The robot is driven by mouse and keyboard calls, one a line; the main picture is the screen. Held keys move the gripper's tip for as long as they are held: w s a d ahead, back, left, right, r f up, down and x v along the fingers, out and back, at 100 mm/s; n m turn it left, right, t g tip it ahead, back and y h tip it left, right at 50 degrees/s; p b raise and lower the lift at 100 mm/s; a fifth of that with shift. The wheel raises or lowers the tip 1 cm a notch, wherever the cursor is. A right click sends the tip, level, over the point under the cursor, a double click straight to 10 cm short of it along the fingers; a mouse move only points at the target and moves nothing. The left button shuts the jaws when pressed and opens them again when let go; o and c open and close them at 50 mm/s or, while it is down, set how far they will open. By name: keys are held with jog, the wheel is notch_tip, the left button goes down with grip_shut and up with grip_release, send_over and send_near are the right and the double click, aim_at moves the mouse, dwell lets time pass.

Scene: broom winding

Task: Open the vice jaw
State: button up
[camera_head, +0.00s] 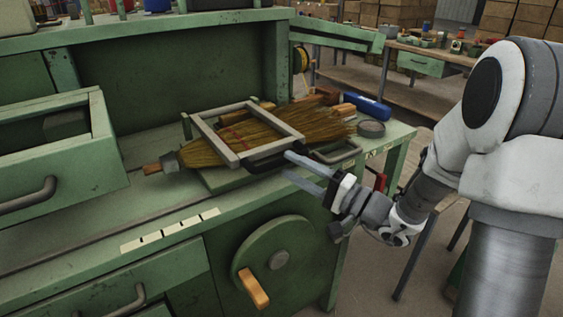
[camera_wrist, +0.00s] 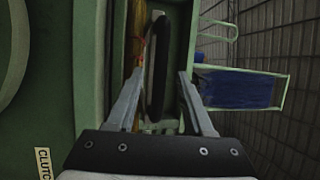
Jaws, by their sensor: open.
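A grey square frame (camera_head: 273,147), which looks like the vice jaw, lies over the straw broom (camera_head: 315,123) on the green bench. A black handle (camera_head: 263,167) is at the frame's near side. My gripper (camera_head: 287,165) is open at the handle's right end, with its two fingers one above the other. In the wrist view the black handle (camera_wrist: 158,60) shows between and beyond the fingertips of my gripper (camera_wrist: 162,74). I cannot tell whether either finger touches it. Some broom straw shows left of the handle there.
A green bench with a wheel (camera_head: 255,250) and wooden crank stands below. A blue cylinder (camera_head: 367,106) and a round tin (camera_head: 371,128) sit at the bench's right end. A green drawer box (camera_head: 60,180) is at left.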

aim_at(286, 163)
jog(key=shift+x, duration=1.75)
grip_shut()
